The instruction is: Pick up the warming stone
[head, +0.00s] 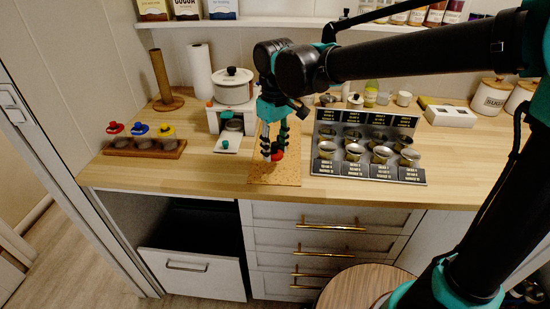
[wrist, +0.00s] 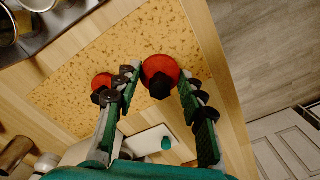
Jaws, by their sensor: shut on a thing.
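A round red piece with a dark knob (wrist: 160,76) is between the fingertips of my gripper (wrist: 157,80) in the wrist view. It is the likely warming stone, though nothing marks it as such. My gripper is shut on it, with one finger on each side. In the head view my gripper (head: 273,150) points down over the speckled cork mat (head: 275,175), and the red piece (head: 278,156) shows at its tips. I cannot tell whether it touches the mat. A second, smaller red disc (wrist: 102,81) lies beside the left finger, partly hidden by it.
A black rack of metal cups (head: 368,176) stands close right of the mat. Left are a white stand with a pot (head: 232,86), a white tile with a green knob (head: 227,144) and a wooden tray of coloured-lid jars (head: 145,150). The counter's front edge is near.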

